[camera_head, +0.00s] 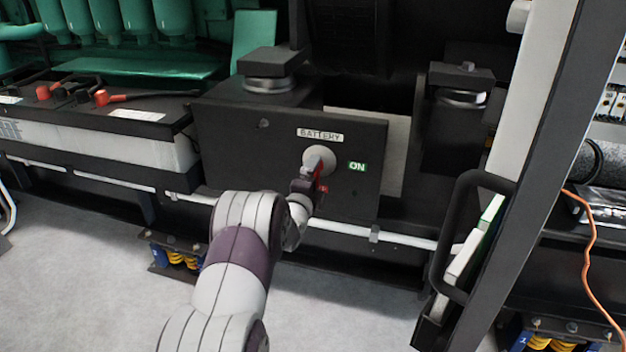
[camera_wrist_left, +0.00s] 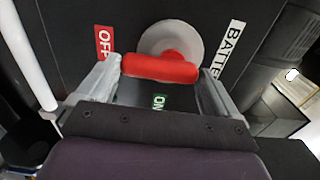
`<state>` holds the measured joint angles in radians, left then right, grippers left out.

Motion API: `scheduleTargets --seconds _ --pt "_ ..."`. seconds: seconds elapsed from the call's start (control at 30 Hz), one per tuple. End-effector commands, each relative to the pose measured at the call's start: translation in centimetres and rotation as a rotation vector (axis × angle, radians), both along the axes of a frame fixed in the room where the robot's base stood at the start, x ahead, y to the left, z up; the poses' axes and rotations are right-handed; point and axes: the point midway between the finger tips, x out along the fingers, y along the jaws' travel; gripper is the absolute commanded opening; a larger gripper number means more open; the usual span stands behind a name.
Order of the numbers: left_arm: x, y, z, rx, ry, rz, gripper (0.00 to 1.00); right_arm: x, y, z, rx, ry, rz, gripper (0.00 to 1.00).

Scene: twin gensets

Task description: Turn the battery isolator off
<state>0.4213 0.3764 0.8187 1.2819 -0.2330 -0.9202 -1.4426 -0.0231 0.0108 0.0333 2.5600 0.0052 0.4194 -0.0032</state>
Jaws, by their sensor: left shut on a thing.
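The battery isolator (camera_head: 313,156) is a round pale disc with a red handle (camera_head: 319,170), on the front of a black box under a BATTERY label (camera_head: 320,135). A green ON label (camera_head: 357,167) is right of the disc. In the left wrist view, the red handle (camera_wrist_left: 160,68) lies crosswise, its left end toward the red OFF label (camera_wrist_left: 104,42); the green ON label (camera_wrist_left: 160,102) is below it. My left gripper (camera_head: 309,183) is shut on the handle, with a finger at each end in the wrist view. My right gripper is in neither view.
Batteries with red and black terminals (camera_head: 101,97) stand at the left. A pale pipe (camera_head: 340,229) runs low behind my arm. A dark handle (camera_head: 463,235) on an open panel (camera_head: 535,130) stands at the right. The grey floor (camera_head: 330,310) in front is clear.

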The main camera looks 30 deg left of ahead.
Motion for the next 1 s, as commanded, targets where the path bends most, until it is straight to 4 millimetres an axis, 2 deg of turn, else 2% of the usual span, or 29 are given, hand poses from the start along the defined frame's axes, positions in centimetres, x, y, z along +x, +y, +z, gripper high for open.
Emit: scheduleTargets --seconds 0.07,0.1,0.3,0.4,0.47,0.8,1.0 --pt "-0.1 -0.1 -0.3 0.001 0.008 -0.002 0.63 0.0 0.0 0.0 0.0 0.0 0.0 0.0" --pt "-0.1 -0.1 -0.3 0.002 0.008 -0.002 1.0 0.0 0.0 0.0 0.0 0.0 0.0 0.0" --pt "0.0 -0.1 -0.2 0.001 0.004 -0.001 1.0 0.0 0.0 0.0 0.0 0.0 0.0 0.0" --pt "-0.7 -0.2 0.1 0.001 0.003 -0.001 1.0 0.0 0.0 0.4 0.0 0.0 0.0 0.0" --pt "-1.7 -0.4 0.2 0.001 0.005 -0.001 1.0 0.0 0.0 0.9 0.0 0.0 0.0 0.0" --pt "-10.2 -2.4 0.2 -0.001 0.007 0.001 1.0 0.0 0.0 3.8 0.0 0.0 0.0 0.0" --pt "-12.3 -3.0 -0.1 0.001 0.006 -0.002 1.0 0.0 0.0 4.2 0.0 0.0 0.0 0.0"
